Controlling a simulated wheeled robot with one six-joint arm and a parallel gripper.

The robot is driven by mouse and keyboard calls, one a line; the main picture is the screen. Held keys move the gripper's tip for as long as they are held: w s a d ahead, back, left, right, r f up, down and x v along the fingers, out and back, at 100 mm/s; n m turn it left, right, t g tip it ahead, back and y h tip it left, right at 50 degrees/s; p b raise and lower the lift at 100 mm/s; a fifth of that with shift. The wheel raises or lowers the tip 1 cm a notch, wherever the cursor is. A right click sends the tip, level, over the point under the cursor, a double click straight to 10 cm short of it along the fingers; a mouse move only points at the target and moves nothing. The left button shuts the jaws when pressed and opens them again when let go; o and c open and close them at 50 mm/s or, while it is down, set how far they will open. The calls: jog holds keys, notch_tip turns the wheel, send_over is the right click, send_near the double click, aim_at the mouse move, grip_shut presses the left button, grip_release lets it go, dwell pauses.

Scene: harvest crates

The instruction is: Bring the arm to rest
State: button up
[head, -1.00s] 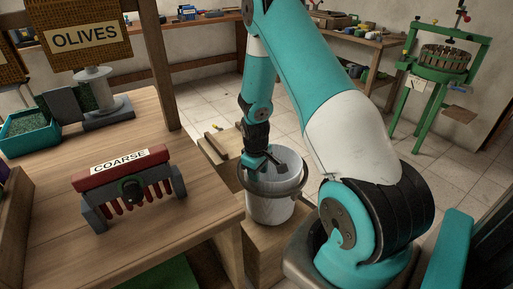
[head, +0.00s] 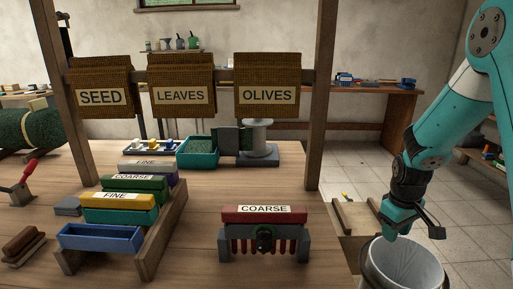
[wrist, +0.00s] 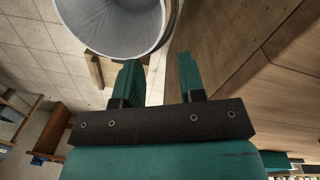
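My arm reaches down at the right of the head view. My gripper (head: 412,228) hangs just above the rim of a grey bucket (head: 405,262). In the wrist view my gripper (wrist: 159,68) shows its two teal fingers apart, with nothing between them. The bucket also shows in the wrist view (wrist: 112,30), beyond the fingertips, its pale inside looking empty in the part that shows.
A wooden table (head: 200,235) fills the left. It bears a red COARSE rake (head: 264,212), a blue tray (head: 100,238) and a teal tray (head: 197,152). SEED, LEAVES and OLIVES sacks (head: 266,78) hang from a beam between posts (head: 321,100). Tiled floor (head: 465,190) lies open behind my gripper.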

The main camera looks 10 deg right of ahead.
jog(key=s+a+r+n+t+y+p, duration=0.1)
jog(key=s+a+r+n+y+p, duration=0.25)
jog(key=a+r, duration=1.45)
jog(key=s+a+r+n+g+y+p, duration=0.1)
jog(key=s+a+r+p, duration=0.2)
jog(key=s+a+r, duration=0.4)
jog(key=s+a, duration=0.5)
jog(key=s, duration=0.3)
jog(key=shift+a+n, duration=0.3)
jog(key=shift+n, duration=0.05)
jog(key=shift+y, duration=0.25)
